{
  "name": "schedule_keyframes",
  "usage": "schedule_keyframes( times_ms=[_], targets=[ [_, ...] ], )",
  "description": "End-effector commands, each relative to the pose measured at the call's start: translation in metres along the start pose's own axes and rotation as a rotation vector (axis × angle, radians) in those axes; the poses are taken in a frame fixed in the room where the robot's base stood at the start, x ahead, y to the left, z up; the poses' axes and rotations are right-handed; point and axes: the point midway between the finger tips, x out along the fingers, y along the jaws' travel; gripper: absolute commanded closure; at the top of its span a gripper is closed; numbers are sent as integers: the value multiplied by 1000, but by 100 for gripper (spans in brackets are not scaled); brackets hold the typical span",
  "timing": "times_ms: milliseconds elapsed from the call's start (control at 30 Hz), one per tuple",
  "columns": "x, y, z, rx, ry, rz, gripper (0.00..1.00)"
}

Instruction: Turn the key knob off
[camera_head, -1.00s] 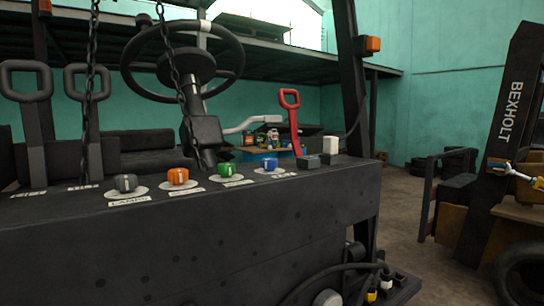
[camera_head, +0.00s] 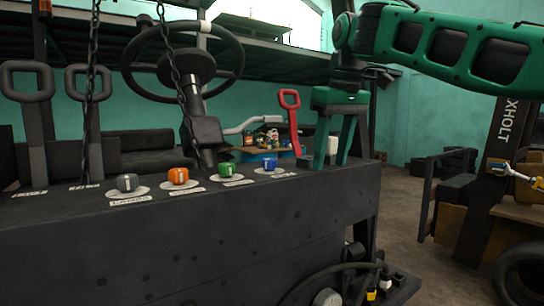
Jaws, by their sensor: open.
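Four-sided-looking knobs sit in a row on white discs along the dark console (camera_head: 200,235): grey (camera_head: 127,182), orange (camera_head: 178,176), green (camera_head: 226,170) and blue (camera_head: 269,163). Each has a pale mark on its face. Small white labels lie by them; I cannot read which one marks the key knob. My green gripper (camera_head: 331,163) points down at the console's right end, right of the blue knob. Its two fingers are apart and nothing is seen held. A white block (camera_head: 333,145) shows between the fingers; I cannot tell the depth between them.
A red-handled lever (camera_head: 291,115) stands between the blue knob and my gripper. Two dark-handled levers (camera_head: 28,100) stand at left. The steering wheel (camera_head: 183,60) and hanging chains (camera_head: 172,65) are above the knobs. A dark post rises behind my gripper.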

Motion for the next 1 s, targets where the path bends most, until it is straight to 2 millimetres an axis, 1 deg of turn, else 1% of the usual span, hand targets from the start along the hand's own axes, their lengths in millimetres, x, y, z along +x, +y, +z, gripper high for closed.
schedule_keyframes(
  times_ms=[33,100,200,333,467,567,700,867,1000],
  targets=[
    [-12,-12,-18,-55,23,-19,52],
    [-29,-29,-38,-133,50,-47,52],
    [-51,-51,-58,-232,89,-85,52],
    [-72,-68,-73,-320,129,-124,52],
    [-83,-76,-79,-368,152,-145,52],
    [-85,-79,-81,-382,157,-152,52],
    [-78,-81,-82,-384,157,-153,52],
    [-59,-84,-83,-383,154,-152,52],
    [-37,-88,-86,-382,154,-152,52]
  ],
)
